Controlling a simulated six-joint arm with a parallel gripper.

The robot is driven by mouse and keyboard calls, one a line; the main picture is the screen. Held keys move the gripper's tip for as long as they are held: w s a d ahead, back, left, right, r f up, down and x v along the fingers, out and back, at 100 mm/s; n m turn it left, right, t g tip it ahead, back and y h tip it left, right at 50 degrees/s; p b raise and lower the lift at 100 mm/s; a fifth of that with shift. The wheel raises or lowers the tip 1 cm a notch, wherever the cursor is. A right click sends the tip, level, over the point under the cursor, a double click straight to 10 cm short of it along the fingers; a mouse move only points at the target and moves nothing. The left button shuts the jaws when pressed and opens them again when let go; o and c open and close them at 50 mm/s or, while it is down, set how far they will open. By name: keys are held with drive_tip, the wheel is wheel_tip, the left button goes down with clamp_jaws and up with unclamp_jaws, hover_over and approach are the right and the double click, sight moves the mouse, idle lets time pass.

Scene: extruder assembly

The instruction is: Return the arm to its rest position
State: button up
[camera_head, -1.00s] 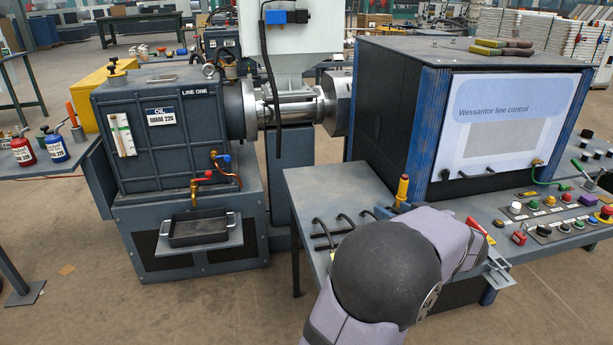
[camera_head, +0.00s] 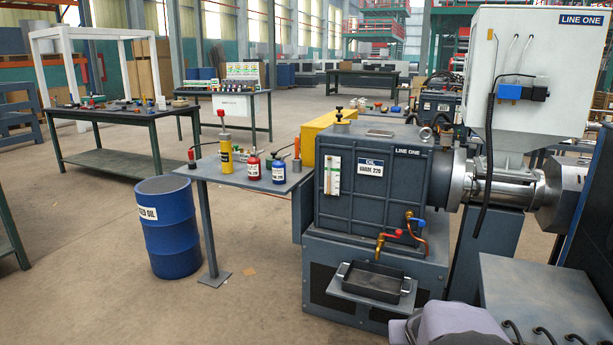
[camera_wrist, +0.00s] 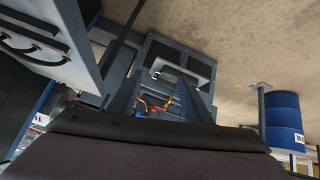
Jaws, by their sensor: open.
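My arm shows as a pale purple-grey link (camera_head: 450,325) at the bottom edge of the head view, just left of the grey bench. In the wrist view, a broad dark part of my own body fills the lower foreground. Behind it, the gearbox (camera_wrist: 122,98) appears upside down with its red and yellow valves. No held object shows.
The Line One gearbox (camera_head: 368,190) has a black drip tray (camera_head: 372,284) in front of its valves. A side table (camera_head: 215,172) holds red, blue and yellow containers. A blue oil drum (camera_head: 168,228) stands on open floor. A grey bench (camera_head: 540,292) is at lower right.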

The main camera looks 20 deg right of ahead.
drive_tip(key=s+a+f+n+g+y, duration=0.2)
drive_tip(key=s+a+f, duration=0.15)
drive_tip(key=a, duration=0.65)
drive_tip(key=s+a+f+n+g+y, duration=0.2)
drive_tip(key=s+a, duration=0.2)
drive_tip(key=a, duration=0.6)
drive_tip(key=s+a+f+n+g+y, duration=0.2)
drive_tip(key=s+a+f, duration=0.15)
drive_tip(key=a, duration=0.75)
wheel_tip(320, 180, up, 28)
drive_tip(key=s+p, duration=0.1)
drive_tip(key=p, duration=2.6)
drive_tip(key=shift+r+p, duration=0.2)
drive_tip(key=shift+p, duration=0.2)
